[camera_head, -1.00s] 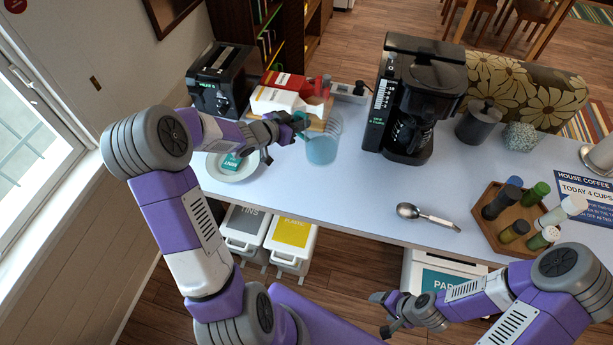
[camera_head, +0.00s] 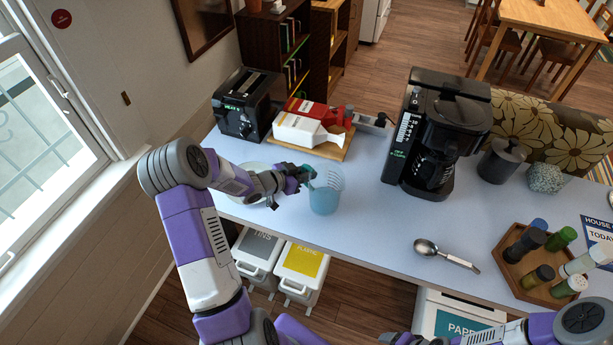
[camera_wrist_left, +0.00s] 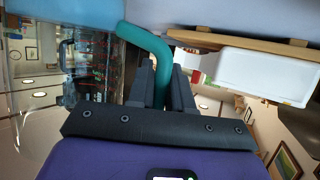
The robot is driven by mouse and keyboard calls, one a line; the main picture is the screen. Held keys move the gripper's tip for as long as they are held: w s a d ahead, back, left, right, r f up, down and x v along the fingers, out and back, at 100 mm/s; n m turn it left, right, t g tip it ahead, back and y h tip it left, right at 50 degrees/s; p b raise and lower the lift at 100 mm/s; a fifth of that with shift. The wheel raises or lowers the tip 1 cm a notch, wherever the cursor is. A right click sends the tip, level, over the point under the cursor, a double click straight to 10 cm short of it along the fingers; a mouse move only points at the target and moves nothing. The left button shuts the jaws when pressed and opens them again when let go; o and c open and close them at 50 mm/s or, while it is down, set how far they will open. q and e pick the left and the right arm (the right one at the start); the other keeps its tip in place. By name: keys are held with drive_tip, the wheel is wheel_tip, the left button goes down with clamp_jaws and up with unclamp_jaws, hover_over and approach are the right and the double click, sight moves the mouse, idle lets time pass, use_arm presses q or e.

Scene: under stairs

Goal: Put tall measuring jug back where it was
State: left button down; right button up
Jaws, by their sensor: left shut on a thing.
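The tall measuring jug (camera_head: 325,192) is clear with blue in its lower part and a teal handle. It is over the blue-grey counter, left of the coffee maker; I cannot tell whether its base touches the counter. My left gripper (camera_head: 306,178) is shut on the jug's handle from the left. In the left wrist view the teal handle (camera_wrist_left: 150,45) runs down between the two dark fingers (camera_wrist_left: 162,85), with the jug's body (camera_wrist_left: 78,60) at the left. My right arm shows at the bottom right of the head view, but its fingers cannot be made out.
A black toaster (camera_head: 246,103) stands back left, a coffee maker (camera_head: 437,135) to the right. A plate (camera_head: 250,168) is partly behind my left arm. A spoon (camera_head: 445,254) lies near the front edge; counter between is clear.

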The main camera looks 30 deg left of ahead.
use_arm(q)
drive_tip(key=shift+f, duration=0.45)
drive_tip(key=shift+f, duration=0.1)
drive_tip(key=c, duration=1)
unclamp_jaws()
drive_tip(key=shift+c, duration=0.2)
